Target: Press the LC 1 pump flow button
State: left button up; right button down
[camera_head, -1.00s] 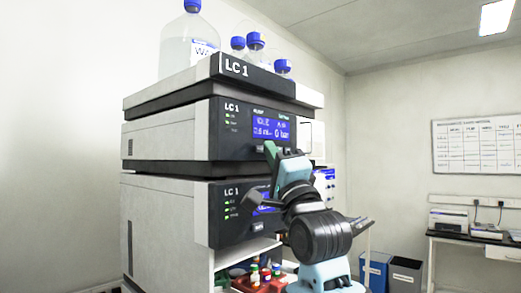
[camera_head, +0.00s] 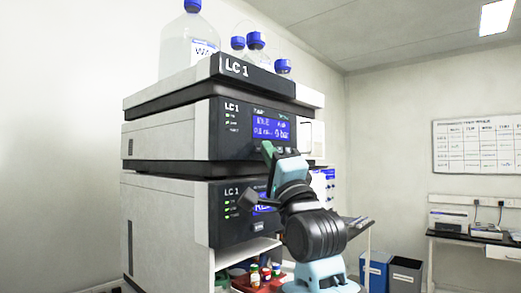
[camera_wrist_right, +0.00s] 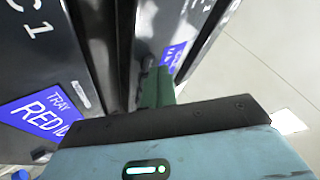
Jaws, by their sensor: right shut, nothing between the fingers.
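The LC 1 pump (camera_head: 228,143) is the upper dark-fronted module of the stack, with a lit blue display (camera_head: 270,128) that ends in "0 bar". Small buttons (camera_head: 287,150) sit below the display, partly hidden by my gripper; their labels are too small to read. My right gripper (camera_head: 267,148) is shut and empty, its green fingertips pointing up just in front of the pump's lower front edge. Whether they touch the panel cannot be told. In the right wrist view, the shut green fingers (camera_wrist_right: 155,88) point towards the dark panels. My left gripper is not in view.
The lower LC 1 module (camera_head: 229,215) has its own blue display, which reads "TRAY RED" in the wrist view (camera_wrist_right: 45,112). Blue-capped bottles (camera_head: 190,45) stand in the top tray (camera_head: 235,70). Small vials (camera_head: 255,274) sit on a shelf below. Blue and grey bins stand at right.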

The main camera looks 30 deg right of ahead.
jog(key=shift+w, duration=0.15)
dwell(0.5)
jog(key=shift+s+d, duration=0.25)
jog(key=shift+s, duration=0.55)
jog(key=shift+s+d, duration=0.35)
jog(key=shift+s, duration=0.4)
jog(key=shift+s+d, duration=0.3)
jog(key=shift+s, duration=0.5)
jog(key=shift+s+d, duration=0.35)
jog(key=shift+s, duration=0.4)
